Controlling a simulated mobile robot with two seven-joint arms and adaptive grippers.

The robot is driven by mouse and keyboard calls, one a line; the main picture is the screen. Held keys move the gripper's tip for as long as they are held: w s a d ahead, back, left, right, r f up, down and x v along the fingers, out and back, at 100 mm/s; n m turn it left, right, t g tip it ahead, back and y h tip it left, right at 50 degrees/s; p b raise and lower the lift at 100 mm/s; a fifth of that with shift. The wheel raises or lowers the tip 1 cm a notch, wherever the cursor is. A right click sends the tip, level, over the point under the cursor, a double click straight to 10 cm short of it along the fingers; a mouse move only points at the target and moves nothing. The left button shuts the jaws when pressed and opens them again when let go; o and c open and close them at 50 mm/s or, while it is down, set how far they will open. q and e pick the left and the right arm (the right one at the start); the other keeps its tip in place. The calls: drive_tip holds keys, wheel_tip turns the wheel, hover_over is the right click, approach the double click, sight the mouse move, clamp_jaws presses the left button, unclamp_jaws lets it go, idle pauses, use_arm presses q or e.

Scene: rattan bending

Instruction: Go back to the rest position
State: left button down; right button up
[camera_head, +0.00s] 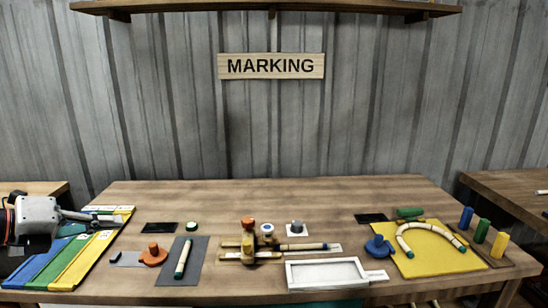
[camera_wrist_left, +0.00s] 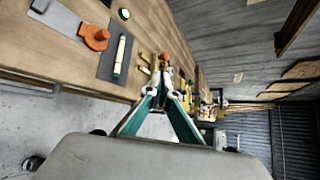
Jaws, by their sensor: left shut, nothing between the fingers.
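My left gripper (camera_head: 100,218) comes in from the left edge in the head view, over the coloured strips at the table's left end. In the left wrist view its green-sided fingers (camera_wrist_left: 164,84) meet at the tips, shut with nothing between them. My right gripper is not in view. The wooden table (camera_head: 255,188) carries a rattan piece (camera_head: 183,258) on a dark grey mat (camera_head: 196,272), and a curved rattan piece (camera_head: 404,240) on a yellow board (camera_head: 435,262).
Blue, green and yellow strips (camera_head: 62,262) lie below the left gripper. An orange knob-like piece (camera_head: 153,256), a wooden fixture (camera_head: 248,242), a white tray (camera_head: 327,274) and upright coloured cylinders (camera_head: 482,231) stand on the table. The table's back strip is clear.

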use_arm(q)
drive_tip(key=s+a+f+n+t+y, duration=0.1)
drive_tip(key=s+f+n, duration=0.3)
drive_tip(key=f, duration=0.6)
drive_tip(key=s+a+f+n+t+y, duration=0.1)
drive_tip(key=s+a+f+n+y, duration=0.1)
drive_tip(key=f+n, duration=0.65)
drive_tip(key=s+a+f+n+t+y, duration=0.1)
drive_tip(key=s+f+n, duration=0.25)
drive_tip(key=f, duration=0.85)
drive_tip(key=s+d+f+n+g, duration=0.1)
drive_tip(key=s+d+f+n, duration=0.4)
drive_tip(key=s+d+f, duration=0.2)
drive_tip(key=s+d+f+n+g+y, duration=0.1)
drive_tip(key=s+d+f+n, duration=0.5)
drive_tip(key=d+f, duration=0.4)
drive_tip(key=shift+s+d+g+y+b, duration=0.35)
drive_tip(key=shift+s+d, duration=0.2)
drive_tip(key=shift+d, duration=0.65)
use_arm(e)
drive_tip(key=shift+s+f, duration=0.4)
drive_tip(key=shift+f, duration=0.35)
